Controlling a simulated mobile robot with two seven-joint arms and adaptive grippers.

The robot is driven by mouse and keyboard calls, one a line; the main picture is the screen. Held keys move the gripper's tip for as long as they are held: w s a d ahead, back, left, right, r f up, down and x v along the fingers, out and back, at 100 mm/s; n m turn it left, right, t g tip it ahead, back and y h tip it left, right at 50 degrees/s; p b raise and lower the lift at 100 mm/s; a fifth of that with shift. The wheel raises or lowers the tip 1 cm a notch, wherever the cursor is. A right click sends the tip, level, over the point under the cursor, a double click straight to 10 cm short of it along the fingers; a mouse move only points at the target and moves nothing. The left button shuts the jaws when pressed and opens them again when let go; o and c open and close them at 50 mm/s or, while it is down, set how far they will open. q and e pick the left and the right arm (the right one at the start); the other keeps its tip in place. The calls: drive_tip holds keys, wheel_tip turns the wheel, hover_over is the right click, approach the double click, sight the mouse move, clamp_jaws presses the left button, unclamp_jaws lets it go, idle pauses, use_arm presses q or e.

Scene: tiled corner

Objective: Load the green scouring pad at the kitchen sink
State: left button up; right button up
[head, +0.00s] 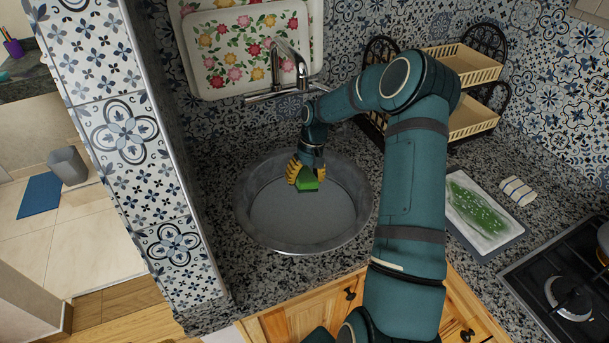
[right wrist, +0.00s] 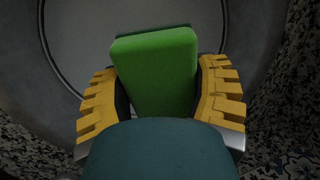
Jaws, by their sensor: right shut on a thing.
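The green scouring pad (head: 308,184) is held between the yellow fingers of my right gripper (head: 306,175). In the head view the gripper and pad are over the round grey sink basin (head: 262,190), near its back part. In the right wrist view the pad (right wrist: 158,70) stands out beyond the fingers of my right gripper (right wrist: 160,95), with the basin floor behind it. I cannot tell how high the pad is above the basin floor. A chrome faucet (head: 278,75) stands behind the basin. My left gripper is not in view.
A floral tray (head: 205,60) leans at the back. A two-tier rack (head: 476,66) stands back right. A board with a green patterned face (head: 484,212), a striped cloth (head: 518,190) and a gas hob (head: 545,285) lie right. A tiled wall end (head: 125,125) bounds the left.

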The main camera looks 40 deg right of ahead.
sight(302, 176)
use_arm(q)
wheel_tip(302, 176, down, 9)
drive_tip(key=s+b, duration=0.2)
drive_tip(key=b, duration=0.6)
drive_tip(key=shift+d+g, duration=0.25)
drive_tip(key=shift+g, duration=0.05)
use_arm(e)
drive_tip(key=shift+f, duration=6.95)
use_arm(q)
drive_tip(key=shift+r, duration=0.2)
use_arm(e)
drive_tip(key=shift+r, duration=0.1)
drive_tip(key=shift+r+p, duration=3.2)
drive_tip(key=shift+r, duration=1.95)
use_arm(q)
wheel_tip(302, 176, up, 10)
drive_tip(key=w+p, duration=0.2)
drive_tip(key=p, duration=0.1)
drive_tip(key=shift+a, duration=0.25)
use_arm(e)
drive_tip(key=shift+r, duration=2.55)
use_arm(q)
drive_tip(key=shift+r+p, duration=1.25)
drive_tip(key=shift+p, duration=0.05)
use_arm(e)
drive_tip(key=shift+r, duration=2)
